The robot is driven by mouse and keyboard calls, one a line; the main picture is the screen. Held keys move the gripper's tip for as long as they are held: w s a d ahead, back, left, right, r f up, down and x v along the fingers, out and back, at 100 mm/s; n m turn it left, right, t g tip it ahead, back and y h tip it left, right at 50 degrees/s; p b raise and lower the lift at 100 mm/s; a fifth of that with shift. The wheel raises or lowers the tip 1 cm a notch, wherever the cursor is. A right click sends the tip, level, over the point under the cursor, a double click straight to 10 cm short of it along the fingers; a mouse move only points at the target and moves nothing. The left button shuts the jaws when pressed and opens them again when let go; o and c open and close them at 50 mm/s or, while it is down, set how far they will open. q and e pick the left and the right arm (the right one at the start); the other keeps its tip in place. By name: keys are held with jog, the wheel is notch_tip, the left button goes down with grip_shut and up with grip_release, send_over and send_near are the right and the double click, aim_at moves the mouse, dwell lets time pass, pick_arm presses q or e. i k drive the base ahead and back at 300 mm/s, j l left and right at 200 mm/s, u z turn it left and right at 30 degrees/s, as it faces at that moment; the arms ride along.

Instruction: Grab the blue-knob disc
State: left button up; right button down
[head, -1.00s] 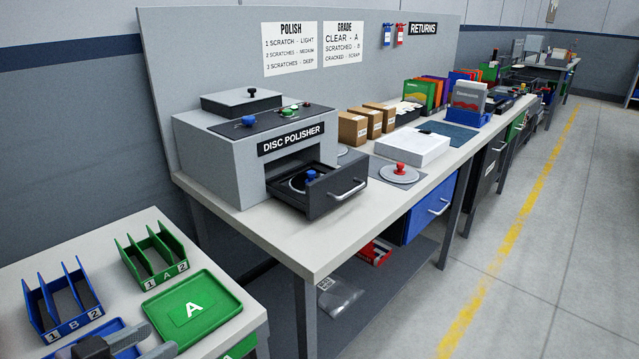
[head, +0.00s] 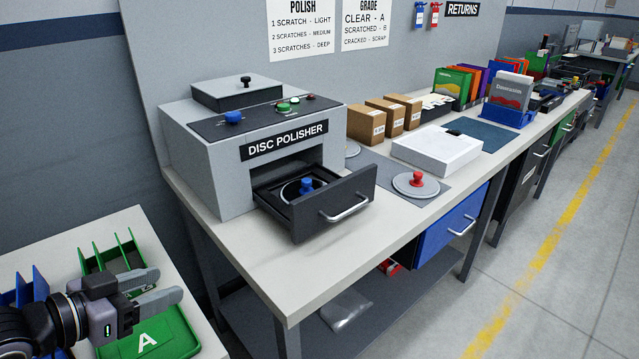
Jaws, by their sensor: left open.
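The blue-knob disc (head: 306,187) lies in the open drawer (head: 318,214) of the grey disc polisher (head: 212,165). A second disc with a red knob (head: 416,184) lies on a grey mat on the bench, to the right of the drawer. My left gripper (head: 160,288) is at the lower left, over the green tray, well short of the polisher. Its two fingers are apart and nothing shows between them. My right gripper is not in view.
A white box (head: 436,152) and small brown cartons (head: 366,125) stand behind the red-knob disc. Green racks (head: 112,254) and a green tray (head: 150,338) are beside my left gripper. The bench top in front of the drawer is clear.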

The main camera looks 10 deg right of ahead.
aim_at(298, 189)
jog(key=i+l, duration=0.4)
jog(key=l, duration=0.15)
jog(key=i+l, duration=0.45)
jog(key=l, duration=0.1)
